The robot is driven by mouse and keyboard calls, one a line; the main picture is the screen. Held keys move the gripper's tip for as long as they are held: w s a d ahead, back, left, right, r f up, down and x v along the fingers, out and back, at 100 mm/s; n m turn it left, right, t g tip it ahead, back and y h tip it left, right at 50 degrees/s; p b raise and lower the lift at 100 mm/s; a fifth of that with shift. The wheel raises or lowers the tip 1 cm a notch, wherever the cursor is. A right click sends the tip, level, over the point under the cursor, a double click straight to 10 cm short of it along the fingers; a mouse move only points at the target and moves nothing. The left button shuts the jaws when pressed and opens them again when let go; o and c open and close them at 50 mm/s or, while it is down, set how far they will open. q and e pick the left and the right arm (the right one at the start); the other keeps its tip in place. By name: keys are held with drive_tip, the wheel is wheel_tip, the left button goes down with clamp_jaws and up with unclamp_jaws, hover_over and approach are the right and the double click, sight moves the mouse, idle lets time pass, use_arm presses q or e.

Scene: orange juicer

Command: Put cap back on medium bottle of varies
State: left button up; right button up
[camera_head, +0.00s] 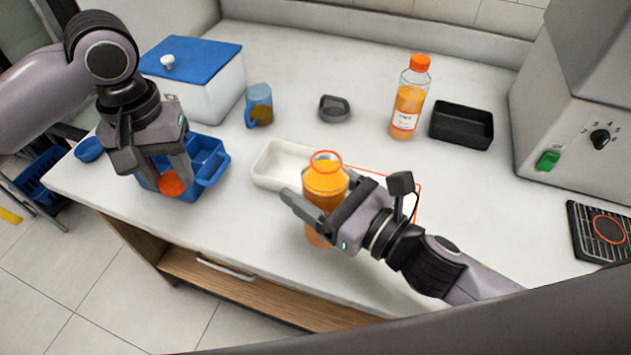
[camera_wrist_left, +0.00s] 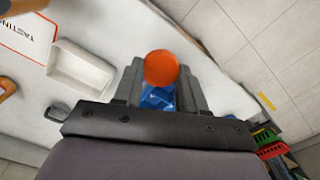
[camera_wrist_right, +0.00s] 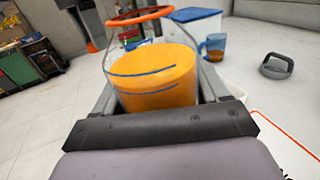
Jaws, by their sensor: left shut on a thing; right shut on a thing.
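An orange cap (camera_head: 171,183) is between the fingers of my left gripper (camera_head: 163,172), which is shut on it above the blue caddy (camera_head: 208,160). The cap also shows in the left wrist view (camera_wrist_left: 161,69). My right gripper (camera_head: 318,205) is shut on an uncapped bottle of orange juice (camera_head: 325,180), held upright near the counter's front edge. In the right wrist view the bottle (camera_wrist_right: 155,80) has an open mouth with an orange ring. I cannot tell whether the bottle touches the counter. The cap and bottle are well apart.
A white tray (camera_head: 268,164) lies just behind the held bottle. A capped juice bottle (camera_head: 408,100), black tray (camera_head: 462,125), grey lid-like piece (camera_head: 334,108), blue cup (camera_head: 258,104) and blue-lidded white box (camera_head: 205,85) stand farther back.

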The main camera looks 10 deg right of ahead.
use_arm(q)
drive_tip(key=d+r+m, duration=0.1)
drive_tip(key=d+r, duration=0.7)
drive_tip(key=d, duration=0.3)
wheel_tip(320, 180, up, 7)
hover_over(327, 151)
drive_tip(key=shift+m, duration=0.4)
drive_tip(key=shift+f, duration=0.15)
drive_tip(key=shift+f, duration=1.95)
drive_tip(key=shift+f, duration=0.1)
drive_tip(key=shift+f, duration=0.8)
drive_tip(key=shift+f, duration=0.55)
